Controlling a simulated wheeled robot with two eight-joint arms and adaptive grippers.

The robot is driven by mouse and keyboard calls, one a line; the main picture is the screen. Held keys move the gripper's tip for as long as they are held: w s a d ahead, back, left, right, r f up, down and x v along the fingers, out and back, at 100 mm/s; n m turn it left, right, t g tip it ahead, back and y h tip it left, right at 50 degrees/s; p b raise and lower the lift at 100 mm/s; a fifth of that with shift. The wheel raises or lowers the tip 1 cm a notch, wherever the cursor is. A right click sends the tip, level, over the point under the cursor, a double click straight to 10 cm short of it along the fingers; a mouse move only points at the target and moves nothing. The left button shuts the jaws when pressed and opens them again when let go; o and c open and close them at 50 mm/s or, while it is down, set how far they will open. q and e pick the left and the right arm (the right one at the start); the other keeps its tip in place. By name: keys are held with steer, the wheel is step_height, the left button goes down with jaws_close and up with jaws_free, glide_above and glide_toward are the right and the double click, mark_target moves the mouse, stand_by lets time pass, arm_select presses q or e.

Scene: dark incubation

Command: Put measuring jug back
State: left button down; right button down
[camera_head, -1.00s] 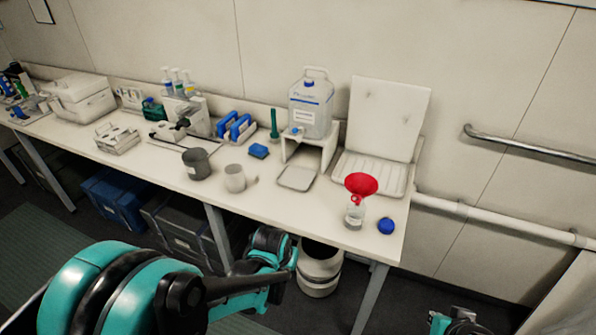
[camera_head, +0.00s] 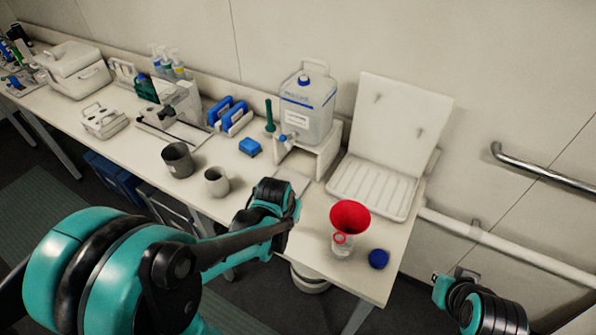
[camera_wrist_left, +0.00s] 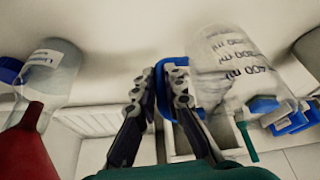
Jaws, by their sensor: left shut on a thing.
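The clear measuring jug (camera_wrist_left: 235,65) with printed ml marks is at the right of the left wrist view, its marks upside down in that picture. My left gripper (camera_wrist_left: 160,78) is shut on its blue handle (camera_wrist_left: 170,72). The contact itself is partly hidden by the fingers. In the head view the jug and the fingers are hidden behind my left wrist, which is over the bench front (camera_head: 215,205), before a flat grey tray (camera_head: 297,178). My right gripper (camera_head: 452,276) is low at the right, off the bench; its jaws are unclear.
A bottle (camera_head: 342,247) with a red funnel (camera_head: 349,217) stands right of my left wrist, beside a blue cap (camera_head: 379,259). A carboy (camera_head: 305,105) on a white stand (camera_head: 328,150) and a drying rack (camera_head: 375,185) are behind. A beaker (camera_head: 177,160) and a mug (camera_head: 216,182) stand left.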

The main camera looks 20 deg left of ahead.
arm_select(q)
steer(key=w+f+b, duration=0.1)
steer(key=w, duration=0.4)
steer(key=w+f+b, duration=0.1)
steer(key=w, duration=0.5)
steer(key=w+a+f+b, duration=0.1)
steer(key=w, duration=0.5)
steer(key=shift+w+f, duration=0.2)
steer(key=shift+w, duration=0.05)
steer(key=shift+s, duration=0.1)
steer(key=shift+f, duration=0.2)
steer(key=c, duration=1.6)
jaws_free()
steer(key=shift+r, duration=0.1)
